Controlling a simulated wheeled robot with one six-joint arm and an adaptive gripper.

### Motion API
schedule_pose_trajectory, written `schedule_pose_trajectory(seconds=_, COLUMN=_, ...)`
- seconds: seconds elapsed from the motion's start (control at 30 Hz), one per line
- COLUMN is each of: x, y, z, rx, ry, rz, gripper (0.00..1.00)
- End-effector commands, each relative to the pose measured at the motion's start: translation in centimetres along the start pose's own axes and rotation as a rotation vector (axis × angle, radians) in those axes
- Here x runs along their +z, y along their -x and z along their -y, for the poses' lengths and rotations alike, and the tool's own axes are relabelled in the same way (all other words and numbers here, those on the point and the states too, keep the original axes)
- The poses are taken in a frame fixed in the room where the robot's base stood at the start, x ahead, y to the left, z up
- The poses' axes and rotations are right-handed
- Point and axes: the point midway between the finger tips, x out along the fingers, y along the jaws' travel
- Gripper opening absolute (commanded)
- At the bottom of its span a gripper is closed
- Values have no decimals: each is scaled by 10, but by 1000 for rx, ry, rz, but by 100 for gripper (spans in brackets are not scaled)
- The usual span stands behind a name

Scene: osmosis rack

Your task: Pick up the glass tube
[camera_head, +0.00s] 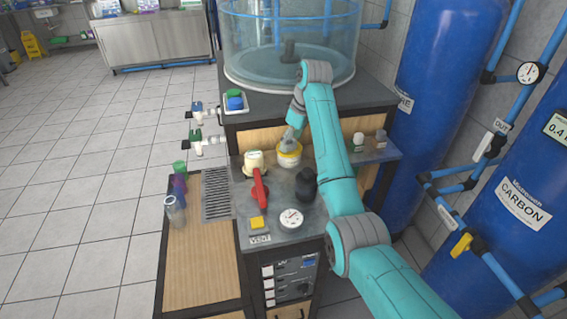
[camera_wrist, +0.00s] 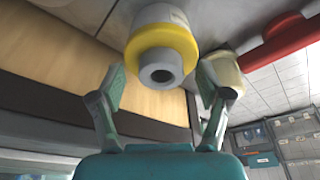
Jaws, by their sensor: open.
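A clear, greyish glass tube (camera_head: 174,212) stands at the left edge of the wooden-topped low bench in the head view. A purple tube (camera_head: 179,185) and a green one (camera_head: 180,168) stand in line behind it. My gripper (camera_wrist: 161,88) is open and empty in the wrist view. A white and yellow round fitting (camera_wrist: 162,45) lies just beyond its fingertips, between them in the picture; I cannot tell whether they touch. In the head view the end of my arm is over this fitting (camera_head: 289,158), right of and apart from the glass tube.
The wooden top (camera_head: 200,265) is largely clear. A metal grate (camera_head: 216,194) lies beside the tubes. A red-handled valve (camera_head: 260,190), a black knob (camera_head: 306,186) and a gauge (camera_head: 291,218) stand on the panel. A clear tank (camera_head: 290,45) and blue cylinders (camera_head: 440,90) stand behind and right.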

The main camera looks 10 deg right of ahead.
Motion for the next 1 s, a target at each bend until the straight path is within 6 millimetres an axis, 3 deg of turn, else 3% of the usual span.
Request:
schedule_pose_trajectory(seconds=0.17, x=0, y=0, z=0, rx=1, ry=1, rz=-1, gripper=76)
schedule_pose_trajectory(seconds=0.37, x=-1, y=0, z=0, rx=0, ry=1, rz=-1, gripper=27)
schedule_pose_trajectory(seconds=0.77, x=-2, y=2, z=0, rx=0, ry=1, rz=-1, gripper=27)
schedule_pose_trajectory(seconds=1.0, x=-12, y=19, z=3, rx=1, ry=3, rz=-2, gripper=27)
